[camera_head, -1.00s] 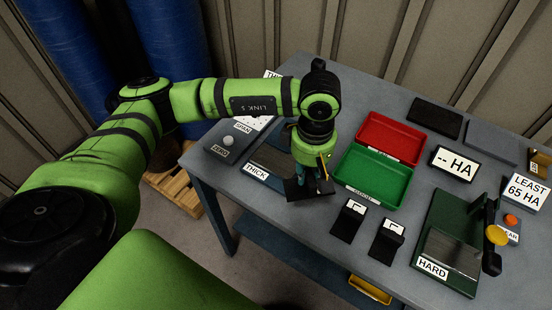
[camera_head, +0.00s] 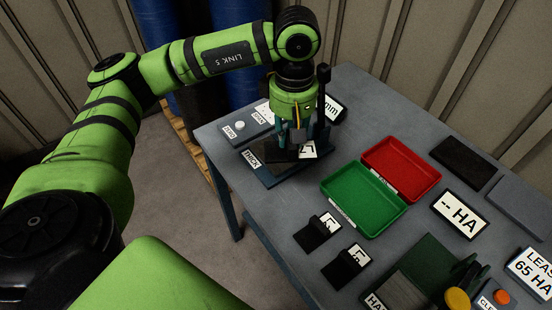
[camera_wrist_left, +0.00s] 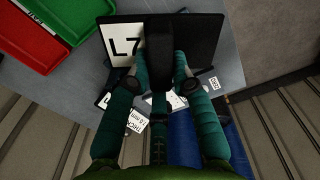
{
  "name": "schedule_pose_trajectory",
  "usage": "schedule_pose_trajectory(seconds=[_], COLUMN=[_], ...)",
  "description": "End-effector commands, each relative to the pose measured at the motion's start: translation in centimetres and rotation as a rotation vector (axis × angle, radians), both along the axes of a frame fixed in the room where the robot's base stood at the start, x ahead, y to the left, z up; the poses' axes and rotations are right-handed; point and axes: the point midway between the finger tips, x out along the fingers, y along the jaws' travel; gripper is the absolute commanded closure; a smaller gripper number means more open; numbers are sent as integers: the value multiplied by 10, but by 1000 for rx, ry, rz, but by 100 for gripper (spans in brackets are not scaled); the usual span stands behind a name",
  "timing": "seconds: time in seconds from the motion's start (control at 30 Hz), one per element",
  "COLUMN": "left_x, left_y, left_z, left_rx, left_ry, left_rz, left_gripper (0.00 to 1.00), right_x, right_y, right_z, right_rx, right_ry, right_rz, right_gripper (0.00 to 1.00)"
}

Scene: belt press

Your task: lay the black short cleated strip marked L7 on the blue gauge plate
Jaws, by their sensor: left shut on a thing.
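My left gripper (camera_head: 297,140) points down and is shut on the black short cleated strip (camera_head: 283,153), whose white label (camera_head: 308,149) shows partly. In the left wrist view the strip (camera_wrist_left: 205,38) lies across the fingers (camera_wrist_left: 160,78) with its upright cleat between them, and its label reads L7 (camera_wrist_left: 122,44). The blue gauge plate (camera_head: 264,177), with a THICK tag, is directly below the strip, which hides much of it. I cannot tell whether the strip touches the plate. My right gripper is not in view.
A red tray (camera_head: 428,172) and a green tray (camera_head: 332,188) stand to the right. Two more black labelled strips (camera_head: 312,240) (camera_head: 340,272) lie nearer the front. A grey unit with a white knob (camera_head: 240,125) is left of the plate. The HA display (camera_head: 459,214) is farther right.

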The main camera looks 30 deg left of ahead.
Motion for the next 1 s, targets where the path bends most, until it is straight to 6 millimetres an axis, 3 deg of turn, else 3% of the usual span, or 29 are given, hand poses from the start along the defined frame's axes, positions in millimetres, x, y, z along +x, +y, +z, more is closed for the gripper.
schedule_pose_trajectory(seconds=[0.2, 0.3, 0.8, 1.0], left_x=[17, 23, 44, 48], left_y=[20, 28, 69, 81], left_z=[10, 14, 33, 38], left_rx=[-5, -8, -16, -16], left_ry=[-8, -11, -16, -17], left_rz=[487, 695, 1688, 1977], left_gripper=[100, 100, 100, 100], right_x=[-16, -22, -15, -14], right_y=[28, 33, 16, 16], right_z=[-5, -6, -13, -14], right_rx=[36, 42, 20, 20], right_ry=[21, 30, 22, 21], right_rz=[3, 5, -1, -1], right_gripper=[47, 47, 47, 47])
